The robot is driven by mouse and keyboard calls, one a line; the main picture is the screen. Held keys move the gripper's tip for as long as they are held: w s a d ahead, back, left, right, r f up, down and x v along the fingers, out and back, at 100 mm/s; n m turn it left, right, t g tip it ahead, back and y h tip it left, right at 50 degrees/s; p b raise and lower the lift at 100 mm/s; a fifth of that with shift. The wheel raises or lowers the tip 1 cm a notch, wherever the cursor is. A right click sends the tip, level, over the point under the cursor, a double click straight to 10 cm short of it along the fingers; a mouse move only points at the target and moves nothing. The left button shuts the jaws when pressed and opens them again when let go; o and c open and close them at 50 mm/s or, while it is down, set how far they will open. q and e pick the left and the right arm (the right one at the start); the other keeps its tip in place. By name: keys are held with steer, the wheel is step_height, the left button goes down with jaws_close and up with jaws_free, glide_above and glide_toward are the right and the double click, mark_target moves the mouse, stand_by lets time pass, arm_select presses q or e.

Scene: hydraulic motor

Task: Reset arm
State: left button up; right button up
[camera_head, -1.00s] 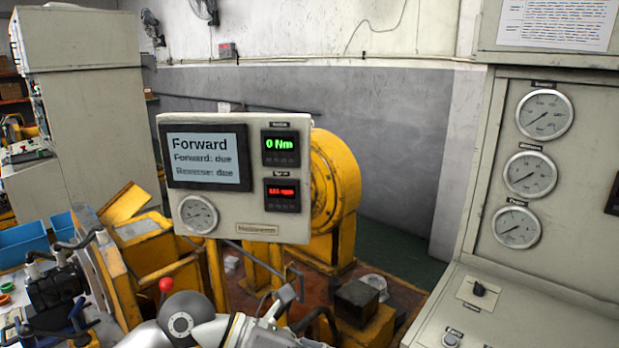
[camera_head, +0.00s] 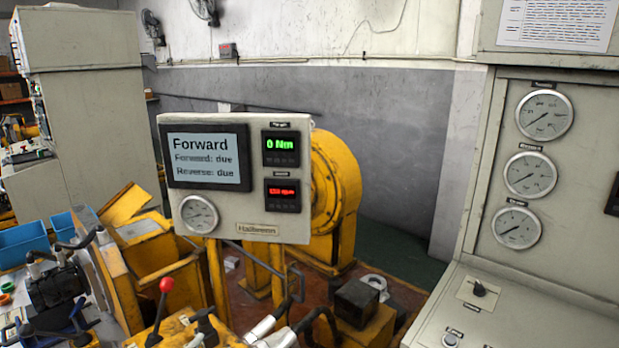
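Neither of my grippers can be made out in the head view now, and no arm link shows clearly. A red-knobbed lever (camera_head: 166,286) stands upright at the bottom, on a yellow machine part. To its right, silver fittings with black hoses (camera_head: 268,326) show at the bottom edge. A grey display panel (camera_head: 236,213) in the middle reads "Forward", "Forward: due" and "Reverse: due". Its green readout (camera_head: 281,147) shows 0 Nm.
A black hydraulic unit (camera_head: 54,289) sits at the lower left near blue bins (camera_head: 24,239). A yellow round housing (camera_head: 335,185) stands behind the panel. A gauge console (camera_head: 535,260) fills the right side. A dark block (camera_head: 356,300) sits at the bottom centre right.

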arm_select(q)
steer(key=s+a+f+n+g, duration=0.1)
steer(key=s+f+n+g, duration=0.1)
steer(key=s+f+g, duration=0.65)
steer(key=s+a+f+n+g, duration=0.2)
steer(key=s+f+g, duration=0.2)
steer(key=s+f, duration=0.95)
steer(key=s+f+g, duration=0.1)
steer(key=s+f, duration=0.2)
steer(key=f, duration=2.2)
steer(key=s+a+f+g, duration=0.1)
steer(key=s+a+f, duration=0.1)
steer(key=s+f, duration=1.2)
steer(key=shift+s+a+f, duration=0.25)
steer(key=shift+s+f, duration=0.1)
steer(key=shift+s, duration=0.9)
steer(key=shift+o, duration=0.6)
steer(key=shift+g, duration=0.25)
